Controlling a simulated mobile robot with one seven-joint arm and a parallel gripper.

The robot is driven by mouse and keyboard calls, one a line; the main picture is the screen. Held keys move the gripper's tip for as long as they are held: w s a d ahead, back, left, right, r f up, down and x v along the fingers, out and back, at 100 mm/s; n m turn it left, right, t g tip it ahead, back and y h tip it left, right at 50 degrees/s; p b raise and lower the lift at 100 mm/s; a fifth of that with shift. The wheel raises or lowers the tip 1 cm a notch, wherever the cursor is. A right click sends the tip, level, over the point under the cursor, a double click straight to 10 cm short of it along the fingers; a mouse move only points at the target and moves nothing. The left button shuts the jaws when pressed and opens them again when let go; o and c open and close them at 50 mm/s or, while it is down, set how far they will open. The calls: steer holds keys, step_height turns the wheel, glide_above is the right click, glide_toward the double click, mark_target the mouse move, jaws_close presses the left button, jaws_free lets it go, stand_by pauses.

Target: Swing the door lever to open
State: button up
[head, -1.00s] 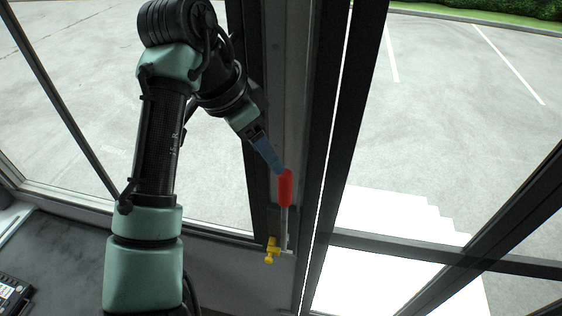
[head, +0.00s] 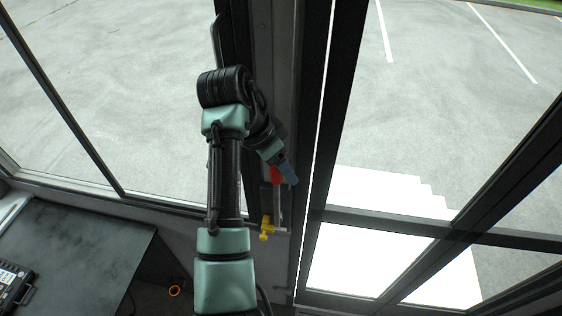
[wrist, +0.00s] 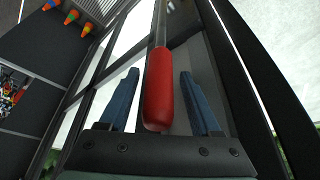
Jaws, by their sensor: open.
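The door lever has a red grip (head: 276,175) on a metal rod, with a yellow fitting (head: 266,228) at its lower end. It is mounted on the grey post beside the door, and in the head view it stands roughly upright, partly hidden by my gripper. My gripper (head: 290,175) is at the red grip. In the wrist view the red grip (wrist: 159,90) lies between the two blue fingers of my gripper (wrist: 157,88). The fingers are spread, with a visible gap on each side of the grip.
The glass door (head: 375,255) with dark frames stands at the right. A dark desk (head: 75,250) with a keypad device (head: 14,285) is at the lower left. Several small orange cones (wrist: 70,17) show at the upper left of the wrist view. Window frames flank the post.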

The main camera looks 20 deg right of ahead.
steer(key=shift+s+r, duration=0.1)
steer(key=shift+s, duration=0.05)
steer(key=c, duration=0.4)
jaws_close()
stand_by(0.8)
